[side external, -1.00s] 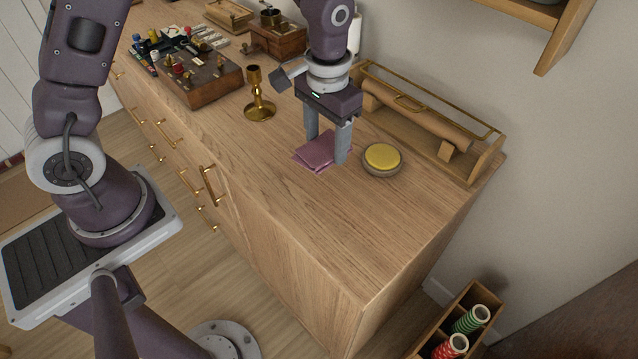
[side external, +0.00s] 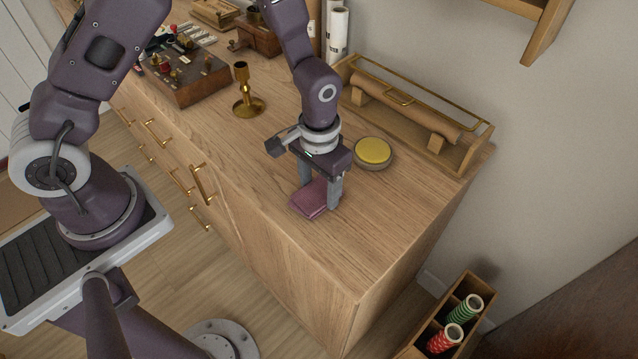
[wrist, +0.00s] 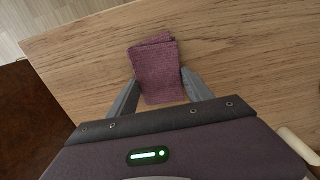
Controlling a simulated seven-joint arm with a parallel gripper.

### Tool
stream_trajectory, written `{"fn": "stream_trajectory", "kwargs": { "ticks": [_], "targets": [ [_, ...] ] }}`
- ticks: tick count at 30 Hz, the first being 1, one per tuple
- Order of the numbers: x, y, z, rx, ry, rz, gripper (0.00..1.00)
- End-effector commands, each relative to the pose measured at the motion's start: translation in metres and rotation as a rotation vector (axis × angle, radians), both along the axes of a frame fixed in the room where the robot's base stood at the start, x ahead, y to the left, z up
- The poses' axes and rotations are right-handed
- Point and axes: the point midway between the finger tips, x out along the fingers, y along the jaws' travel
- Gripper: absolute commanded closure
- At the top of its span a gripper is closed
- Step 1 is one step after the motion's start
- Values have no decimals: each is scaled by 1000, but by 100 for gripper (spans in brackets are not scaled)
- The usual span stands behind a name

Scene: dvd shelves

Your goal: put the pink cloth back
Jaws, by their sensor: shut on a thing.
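The pink cloth (side external: 309,203) is a folded, dusky pink square near the front edge of the wooden cabinet top. My gripper (side external: 320,197) points down over it and is shut on it, with a finger at either side of the cloth. In the wrist view the cloth (wrist: 158,68) lies between the two fingers of my gripper (wrist: 160,88) and reaches out beyond the fingertips. I cannot tell whether the cloth touches the wood or is slightly above it.
A round dish with a yellow top (side external: 373,152) stands close behind my gripper. A brass candlestick (side external: 246,95) stands to the left. A wooden rack with a roll (side external: 420,115) runs along the wall. The cabinet top (side external: 375,225) is clear at the right front.

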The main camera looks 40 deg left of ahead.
Motion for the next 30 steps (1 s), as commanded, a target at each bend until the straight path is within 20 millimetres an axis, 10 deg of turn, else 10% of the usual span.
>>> {"fn": "stream_trajectory", "kwargs": {
  "ticks": [4, 16, 30],
  "targets": [
    [0, 0, -1, 0, 0, 0, 20],
    [1, 0, 7, -1, -3, 0, 20],
    [1, 0, 113, -1, -3, 0, 20]
  ]
}}
